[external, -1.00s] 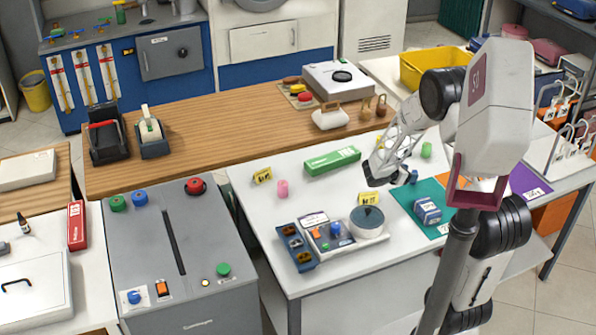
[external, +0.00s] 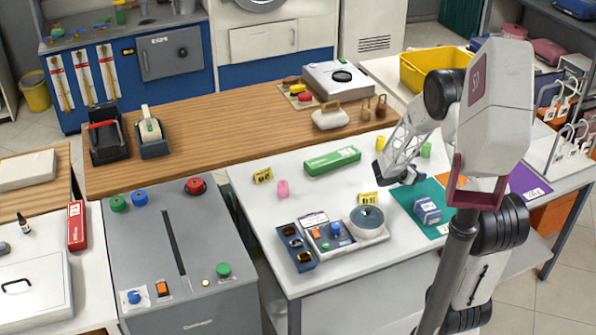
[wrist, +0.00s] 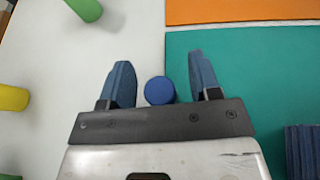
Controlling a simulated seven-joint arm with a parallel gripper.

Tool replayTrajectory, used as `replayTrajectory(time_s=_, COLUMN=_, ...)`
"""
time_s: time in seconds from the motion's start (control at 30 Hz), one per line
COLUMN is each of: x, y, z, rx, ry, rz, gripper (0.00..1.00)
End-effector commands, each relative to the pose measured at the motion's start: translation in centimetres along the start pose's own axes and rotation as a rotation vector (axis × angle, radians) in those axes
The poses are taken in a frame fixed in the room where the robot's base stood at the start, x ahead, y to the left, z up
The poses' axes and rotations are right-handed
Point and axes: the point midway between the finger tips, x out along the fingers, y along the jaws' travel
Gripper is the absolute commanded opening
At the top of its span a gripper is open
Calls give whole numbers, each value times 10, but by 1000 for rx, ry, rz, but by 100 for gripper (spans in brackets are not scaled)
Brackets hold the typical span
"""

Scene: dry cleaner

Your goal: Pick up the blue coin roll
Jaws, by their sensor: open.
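The blue coin roll (wrist: 160,90) stands upright in the wrist view, seen from above as a round blue top. My gripper (wrist: 162,82) is open, with one finger on each side of the roll and a gap showing on both sides. The roll sits close to the dark gripper body. In the external view my gripper (external: 398,175) is low over the table by the teal mat and largely hides the roll.
A green roll (external: 427,150), a yellow roll (external: 381,142) and a pink roll (external: 283,188) stand on the white table. A blue box (external: 428,210) lies on the teal mat (external: 408,198).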

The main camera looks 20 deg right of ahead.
Motion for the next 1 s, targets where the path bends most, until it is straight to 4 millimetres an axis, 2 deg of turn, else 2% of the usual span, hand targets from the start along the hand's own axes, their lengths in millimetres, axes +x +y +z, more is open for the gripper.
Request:
replayTrajectory(time_s=0.63, x=4, y=0, z=0, rx=0, ry=0, rz=1, gripper=57)
replayTrajectory(time_s=1.0, x=4, y=0, z=0, rx=0, ry=0, rz=1, gripper=2)
